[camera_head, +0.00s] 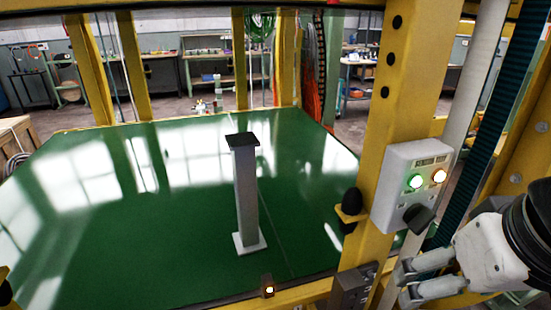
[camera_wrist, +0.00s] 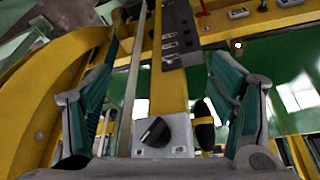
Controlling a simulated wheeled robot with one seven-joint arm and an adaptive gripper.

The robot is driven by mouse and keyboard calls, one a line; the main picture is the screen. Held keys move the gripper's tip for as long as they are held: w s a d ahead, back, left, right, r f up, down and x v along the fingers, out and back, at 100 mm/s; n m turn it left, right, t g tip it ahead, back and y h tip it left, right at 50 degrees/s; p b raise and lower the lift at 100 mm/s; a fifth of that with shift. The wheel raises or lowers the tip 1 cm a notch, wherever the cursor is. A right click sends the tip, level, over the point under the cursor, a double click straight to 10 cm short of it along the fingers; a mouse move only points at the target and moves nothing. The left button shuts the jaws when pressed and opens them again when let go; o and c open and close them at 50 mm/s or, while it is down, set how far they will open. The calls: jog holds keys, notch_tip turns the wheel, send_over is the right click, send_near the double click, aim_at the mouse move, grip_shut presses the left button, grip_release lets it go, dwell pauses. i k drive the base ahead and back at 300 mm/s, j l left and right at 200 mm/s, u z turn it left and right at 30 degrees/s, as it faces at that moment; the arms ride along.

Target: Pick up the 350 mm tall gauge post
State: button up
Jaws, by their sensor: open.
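The gauge post (camera_head: 246,195) is a tall grey square column with a dark cap and a pale square foot. It stands upright on the green table (camera_head: 120,240), right of the table's middle, in the head view. My gripper (camera_head: 405,282) is at the lower right of the head view, outside the yellow frame and apart from the post. In the wrist view my gripper (camera_wrist: 165,125) has its two fingers spread wide with nothing between them. The post is not visible in the wrist view.
A yellow upright (camera_head: 395,100) stands between my gripper and the post. It carries a grey control box (camera_head: 411,185) with lit buttons and a black knob; the box also shows in the wrist view (camera_wrist: 178,140). A black bulb-shaped part (camera_head: 352,200) sits beside it. The table around the post is clear.

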aim_at(250, 239)
jog(key=j+u, duration=0.3)
jog(key=j, duration=0.4)
jog(key=j+u, duration=0.25)
jog(key=j, duration=0.5)
